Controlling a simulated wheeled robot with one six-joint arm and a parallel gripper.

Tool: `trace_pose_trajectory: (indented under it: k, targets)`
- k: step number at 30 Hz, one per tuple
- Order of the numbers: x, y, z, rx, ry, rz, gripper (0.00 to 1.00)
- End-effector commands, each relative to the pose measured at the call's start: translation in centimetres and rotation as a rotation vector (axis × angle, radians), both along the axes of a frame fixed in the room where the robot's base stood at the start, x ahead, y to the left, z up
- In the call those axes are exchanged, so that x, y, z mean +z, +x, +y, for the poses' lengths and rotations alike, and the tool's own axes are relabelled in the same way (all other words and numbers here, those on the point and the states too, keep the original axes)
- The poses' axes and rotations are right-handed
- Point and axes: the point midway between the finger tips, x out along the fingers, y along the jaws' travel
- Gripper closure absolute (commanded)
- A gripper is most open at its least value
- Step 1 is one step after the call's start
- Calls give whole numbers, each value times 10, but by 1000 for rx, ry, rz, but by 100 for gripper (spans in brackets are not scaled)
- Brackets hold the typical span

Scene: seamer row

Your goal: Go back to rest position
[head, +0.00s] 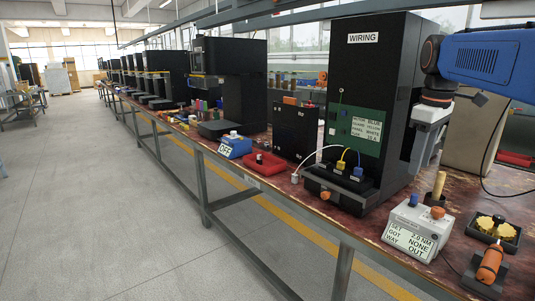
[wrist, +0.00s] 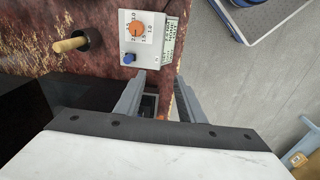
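My gripper (head: 422,160) hangs at the right of the tall black cabinet labelled WIRING (head: 370,90), below my blue arm link. In the wrist view my gripper (wrist: 161,77) shows two grey fingers spread apart with nothing held between them. A torque-setting box (head: 418,228) with an orange knob, a blue button and a display reading 2.0 NM, NONE, OUT sits on the bench below; it also shows ahead of the fingertips in the wrist view (wrist: 148,38). A wooden handle (head: 439,185) stands upright in a dark holder behind the box.
The long red-brown bench (head: 262,184) carries a row of black machines, a red tray (head: 263,164) and a blue OFF box (head: 234,146). The grey floor (head: 110,210) at left is clear.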

Motion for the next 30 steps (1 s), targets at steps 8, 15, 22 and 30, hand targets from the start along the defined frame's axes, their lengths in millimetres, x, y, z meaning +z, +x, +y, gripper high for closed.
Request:
trace_pose_trajectory:
  k: [8,15,22,30]
  targets:
    - [-50,-72,44,-173,21,-92,64]
    - [-107,-132,73,-324,61,-171,64]
    - [-170,-188,93,-463,118,-242,64]
    - [-227,-229,104,-577,176,-292,64]
